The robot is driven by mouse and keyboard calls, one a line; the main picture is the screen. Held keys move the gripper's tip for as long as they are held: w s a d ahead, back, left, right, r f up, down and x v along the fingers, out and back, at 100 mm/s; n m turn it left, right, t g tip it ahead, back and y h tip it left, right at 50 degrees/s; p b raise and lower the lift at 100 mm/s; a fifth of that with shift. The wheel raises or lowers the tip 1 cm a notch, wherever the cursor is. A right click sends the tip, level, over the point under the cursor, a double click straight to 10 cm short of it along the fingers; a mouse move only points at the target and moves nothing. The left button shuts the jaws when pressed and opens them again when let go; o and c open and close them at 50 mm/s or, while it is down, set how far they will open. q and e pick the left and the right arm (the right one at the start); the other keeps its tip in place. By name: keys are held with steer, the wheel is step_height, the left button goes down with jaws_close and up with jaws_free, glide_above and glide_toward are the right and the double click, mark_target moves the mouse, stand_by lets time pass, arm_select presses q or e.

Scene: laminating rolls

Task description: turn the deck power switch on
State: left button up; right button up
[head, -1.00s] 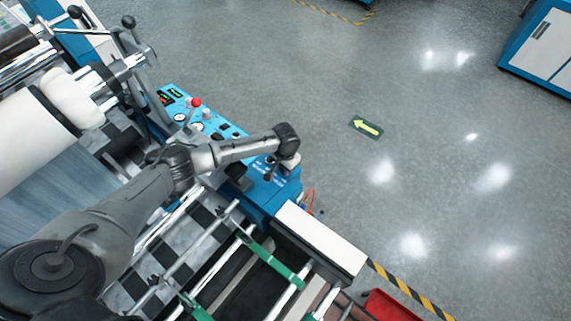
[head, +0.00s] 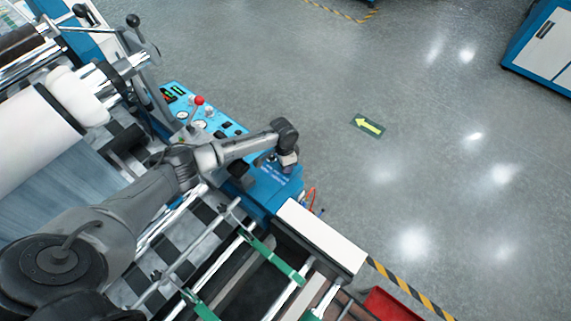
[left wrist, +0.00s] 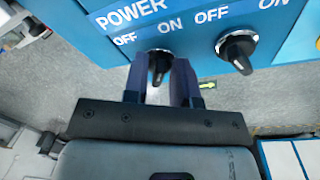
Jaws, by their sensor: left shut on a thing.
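The deck power switch (left wrist: 158,62) is a black rotary knob on a blue panel, below the word POWER and between OFF and ON labels. It shows in the left wrist view. My left gripper (left wrist: 161,72) has its two dark fingers on either side of this knob and is shut on it. The fingers hide the knob's sides, and I cannot tell which label it points to. In the head view my left gripper (head: 287,159) is at the near end of the blue control panel (head: 262,187), small and partly hidden by its wrist. My right gripper is not in view.
A second black knob (left wrist: 238,50) with its own OFF and ON labels sits close to the right of the gripped one. A red button (head: 199,100) and gauges are farther along the panel. Rollers (head: 75,95) lie left; open floor lies right.

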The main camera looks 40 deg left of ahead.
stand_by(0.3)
arm_select(q)
steer(key=o, duration=0.6)
steer(key=shift+o, duration=0.2)
step_height(320, 180, up, 14)
steer(key=a, duration=0.1)
steer(key=shift+w+a, duration=0.15)
steer(key=shift+w, duration=0.2)
steer(key=shift+f, duration=0.1)
